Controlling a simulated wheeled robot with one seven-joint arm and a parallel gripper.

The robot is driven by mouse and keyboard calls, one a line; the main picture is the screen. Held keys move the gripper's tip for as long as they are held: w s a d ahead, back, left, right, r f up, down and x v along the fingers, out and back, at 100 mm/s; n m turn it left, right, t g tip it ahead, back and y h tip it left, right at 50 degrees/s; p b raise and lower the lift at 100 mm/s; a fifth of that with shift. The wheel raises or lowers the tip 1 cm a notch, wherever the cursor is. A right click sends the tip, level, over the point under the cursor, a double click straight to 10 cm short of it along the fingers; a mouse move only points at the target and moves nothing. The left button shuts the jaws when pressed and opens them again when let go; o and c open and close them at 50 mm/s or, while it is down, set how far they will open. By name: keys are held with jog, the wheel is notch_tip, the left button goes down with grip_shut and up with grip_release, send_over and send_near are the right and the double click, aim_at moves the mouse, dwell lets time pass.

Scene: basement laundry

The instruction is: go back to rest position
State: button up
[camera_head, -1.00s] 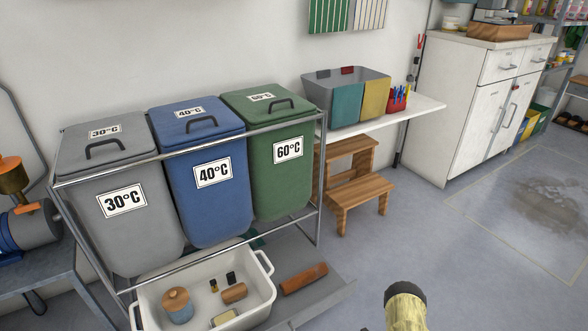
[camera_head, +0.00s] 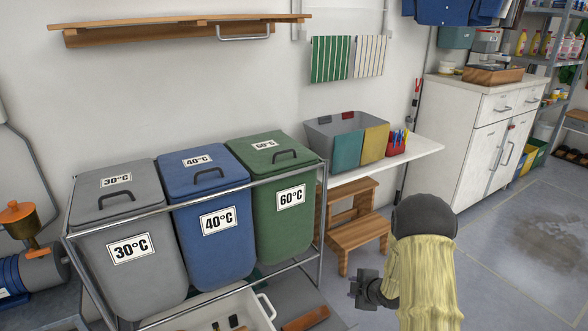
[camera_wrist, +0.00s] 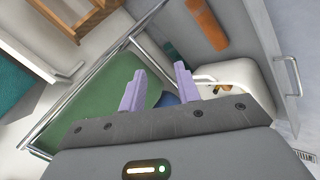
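My arm (camera_head: 424,262), in a pale yellow sleeve with a dark cap, stands at the lower right of the head view. My gripper (camera_head: 362,288) is the dark part to the left of the arm, in front of the wooden step stool (camera_head: 356,232). In the wrist view my gripper (camera_wrist: 158,82) shows two pale purple fingers spread apart with nothing between them. The green 60°C bin (camera_wrist: 103,100) is beyond the fingers, apart from them as far as I can tell.
Grey (camera_head: 128,250), blue (camera_head: 205,215) and green (camera_head: 275,190) lidded bins stand in a metal rack at left. A white tub (camera_wrist: 240,85) and a brown roll (camera_wrist: 206,22) lie low by the rack. Open floor (camera_head: 500,260) is at right.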

jog(key=s+r+m+g+h+p, duration=0.1)
jog(key=s+r+m+h+p, duration=0.1)
jog(key=s+r+m, duration=0.45)
jog(key=s+r+m+g+h+p, duration=0.1)
jog(key=s+r+m+h, duration=0.2)
jog(key=r, duration=0.7)
jog(key=s+a+r+m+g+p, duration=0.1)
jog(key=s+r+m, duration=0.2)
jog(key=s, duration=0.3)
jog(key=s+a+r+m+g+y+p, duration=0.1)
jog(key=s+r+m+g+p, duration=0.15)
jog(key=s, duration=0.35)
jog(key=s+a+r+m+p, duration=0.1)
jog(key=s+r+m, duration=0.25)
jog(key=s, duration=0.25)
notch_tip(320, 180, up, 37)
jog(key=p, duration=3.6)
jog(key=shift+n, duration=0.35)
jog(key=shift+w, duration=0.1)
